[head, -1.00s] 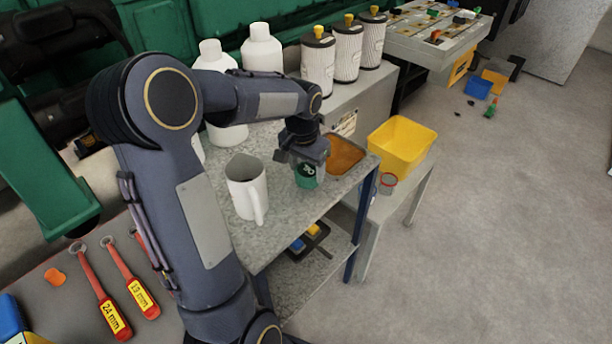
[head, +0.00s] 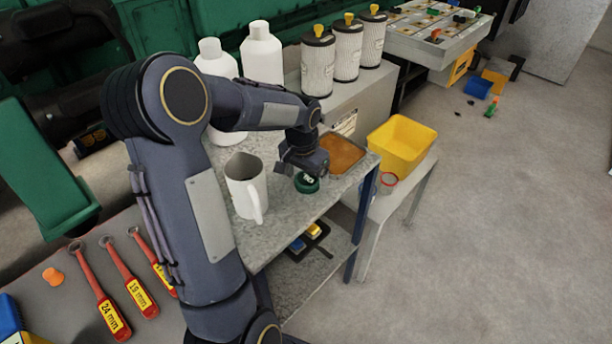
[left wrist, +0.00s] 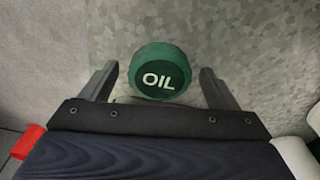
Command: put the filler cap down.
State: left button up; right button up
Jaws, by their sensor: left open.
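The filler cap (head: 307,183) is green and round, and sits on the grey metal top of the cart (head: 290,215), just right of the white jug. In the left wrist view the cap (left wrist: 160,72) shows its white OIL lettering, between my two fingers and apart from both. My left gripper (head: 294,172) is open and empty, beside the cap in the head view; its spread fingers also show in the left wrist view (left wrist: 158,88). My right gripper is not in view.
A white jug (head: 246,187) stands left of the cap. A tray of brown material (head: 343,153) lies behind it to the right. A yellow bin (head: 401,146) stands further right. White bottles (head: 262,55) and filters (head: 346,50) stand behind.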

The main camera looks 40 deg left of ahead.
aim_at(303, 183)
pick_arm(q)
notch_tip(303, 183, up, 12)
jog(key=s+p, duration=0.1)
jog(key=s+d+f+n+t+h, duration=0.1)
jog(key=s+d+f+t+h, duration=0.1)
jog(key=s+d, duration=1.4)
jog(key=s+t+h, duration=0.1)
jog(key=s+t, duration=0.1)
jog(key=s, duration=0.1)
jog(key=shift+s+h, duration=0.25)
jog(key=shift+h, duration=0.15)
jog(key=shift+d+r, duration=0.1)
